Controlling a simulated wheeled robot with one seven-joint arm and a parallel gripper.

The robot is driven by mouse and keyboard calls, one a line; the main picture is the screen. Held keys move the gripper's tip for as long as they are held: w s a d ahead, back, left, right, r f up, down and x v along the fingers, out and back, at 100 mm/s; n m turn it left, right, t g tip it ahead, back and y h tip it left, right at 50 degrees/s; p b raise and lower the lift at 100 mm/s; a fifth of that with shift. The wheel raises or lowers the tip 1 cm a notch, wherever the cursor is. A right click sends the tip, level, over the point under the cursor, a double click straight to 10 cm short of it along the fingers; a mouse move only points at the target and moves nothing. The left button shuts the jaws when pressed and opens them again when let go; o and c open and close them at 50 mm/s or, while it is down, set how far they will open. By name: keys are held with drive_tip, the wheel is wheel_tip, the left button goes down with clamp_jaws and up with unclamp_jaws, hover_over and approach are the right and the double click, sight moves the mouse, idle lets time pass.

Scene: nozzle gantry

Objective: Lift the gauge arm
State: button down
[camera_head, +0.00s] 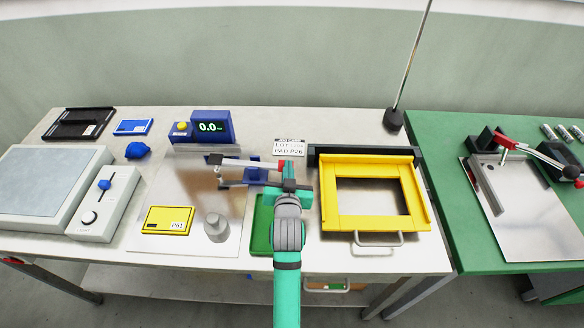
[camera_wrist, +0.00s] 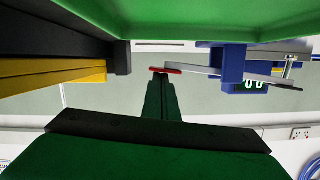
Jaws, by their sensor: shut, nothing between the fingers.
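The gauge arm (camera_head: 243,163) is a thin silver bar with a red end, beside a blue bracket (camera_head: 256,174) on the left bench. In the wrist view, the bar (camera_wrist: 205,73) runs right from its red end (camera_wrist: 166,70) past the blue bracket (camera_wrist: 232,64). My gripper (camera_head: 289,172) is shut and empty at the red end, partly hiding it in the head view. In the wrist view, the closed fingertips (camera_wrist: 163,80) are right by the red end; I cannot tell whether they touch. A blue gauge display (camera_head: 211,127) reads 0.0 behind the arm.
A yellow frame (camera_head: 330,193) with a metal handle stands right of my gripper. A green pad (camera_head: 262,225) lies below my gripper. A grey weight (camera_head: 216,226) and yellow P61 card (camera_head: 168,220) are left. A green table (camera_head: 449,150) adjoins on the right.

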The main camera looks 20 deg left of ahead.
drive_tip(key=s+d+r, duration=0.4)
drive_tip(key=s+r, duration=0.2)
drive_tip(key=s, duration=0.2)
drive_tip(key=shift+s+r, duration=0.2)
drive_tip(key=shift+s, duration=0.2)
drive_tip(key=shift+w+d, duration=0.1)
